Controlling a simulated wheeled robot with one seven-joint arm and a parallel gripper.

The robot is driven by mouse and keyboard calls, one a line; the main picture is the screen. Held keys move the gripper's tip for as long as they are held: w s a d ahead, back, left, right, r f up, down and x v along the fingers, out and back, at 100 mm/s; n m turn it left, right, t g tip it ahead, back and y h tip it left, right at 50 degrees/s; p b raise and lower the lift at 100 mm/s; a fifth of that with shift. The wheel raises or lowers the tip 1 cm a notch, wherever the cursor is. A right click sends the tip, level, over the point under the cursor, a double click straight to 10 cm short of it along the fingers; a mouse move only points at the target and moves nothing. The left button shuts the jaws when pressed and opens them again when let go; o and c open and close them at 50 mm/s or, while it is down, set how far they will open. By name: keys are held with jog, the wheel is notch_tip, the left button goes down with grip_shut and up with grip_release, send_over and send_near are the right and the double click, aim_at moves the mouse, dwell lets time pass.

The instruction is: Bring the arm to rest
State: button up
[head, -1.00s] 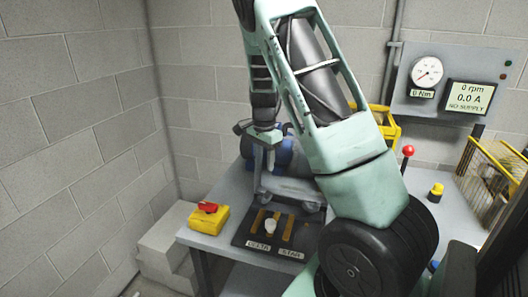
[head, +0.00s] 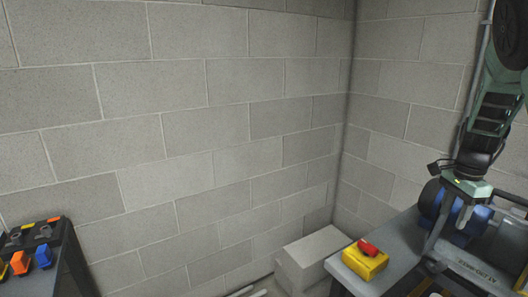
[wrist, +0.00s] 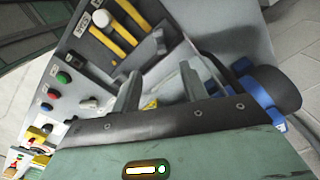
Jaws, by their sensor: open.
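My gripper (head: 449,225) is at the right of the head view, on my arm. Its two fingers point down above the grey bench (head: 400,240), in front of a blue motor (head: 431,199). In the wrist view the fingers (wrist: 160,74) stand apart with nothing between them. I cannot tell the exact gap from the bench or motor. Most of my arm is outside the head view.
A yellow box with a red button (head: 365,263) sits at the bench's left corner. A pale block (head: 313,258) stands on the floor beside it. A dark stand (head: 62,270) with coloured items is lower left. Block walls (head: 200,130) close the corner.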

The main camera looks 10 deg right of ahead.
jog(key=s+a+r+n+y, duration=0.1)
jog(key=s+a+r+n, duration=0.15)
jog(key=a+n, duration=0.9)
jog(key=s+a+r+n+y, duration=0.1)
jog(key=s+a+n, duration=0.15)
jog(key=a, duration=1.75)
jog(key=s+a+n, duration=0.6)
jog(key=s, duration=0.3)
jog(key=s+a+n+h, duration=0.1)
jog(key=s+a+n, duration=0.4)
jog(key=s+n, duration=0.2)
jog(key=shift+s+a+r, duration=0.15)
jog(key=shift+s+a, duration=0.2)
jog(key=shift+s, duration=0.8)
